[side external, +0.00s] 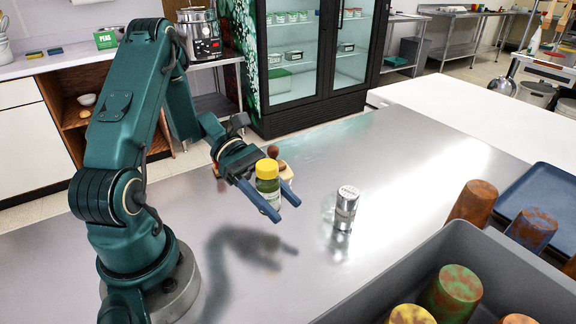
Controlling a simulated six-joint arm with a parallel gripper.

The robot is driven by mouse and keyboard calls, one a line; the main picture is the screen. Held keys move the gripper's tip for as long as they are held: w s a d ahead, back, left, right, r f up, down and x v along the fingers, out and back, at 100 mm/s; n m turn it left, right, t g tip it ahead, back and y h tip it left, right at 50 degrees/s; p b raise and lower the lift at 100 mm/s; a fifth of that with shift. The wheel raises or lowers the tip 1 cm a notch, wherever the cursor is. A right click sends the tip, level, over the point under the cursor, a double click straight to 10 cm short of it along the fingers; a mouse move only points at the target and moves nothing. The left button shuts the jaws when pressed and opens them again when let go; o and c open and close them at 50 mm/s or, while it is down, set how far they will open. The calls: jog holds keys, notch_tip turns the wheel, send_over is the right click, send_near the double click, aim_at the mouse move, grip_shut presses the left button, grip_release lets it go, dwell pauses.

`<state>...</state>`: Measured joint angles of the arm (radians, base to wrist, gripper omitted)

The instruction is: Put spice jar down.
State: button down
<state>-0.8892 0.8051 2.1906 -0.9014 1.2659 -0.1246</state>
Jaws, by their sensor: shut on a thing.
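The spice jar (267,185) has a yellow lid and a pale label with green on it. It is upright between the blue fingers of my gripper (274,203), which is shut on it. The jar appears held above the steel table (330,285), as the shadow of my arm falls on the table in front of it. The nearer finger hides part of the jar's lower side.
A silver canister (345,208) stands to the right of my gripper. A grey bin (400,272) with several coloured cups is at the lower right, and a blue tray (540,200) lies behind it. Small brown items sit behind the jar. The table's front middle is clear.

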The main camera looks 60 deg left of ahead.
aim_at(279, 232)
jog(key=shift+f, duration=2.15)
jog(key=shift+f, duration=0.15)
jog(key=shift+c, duration=1.5)
grip_release()
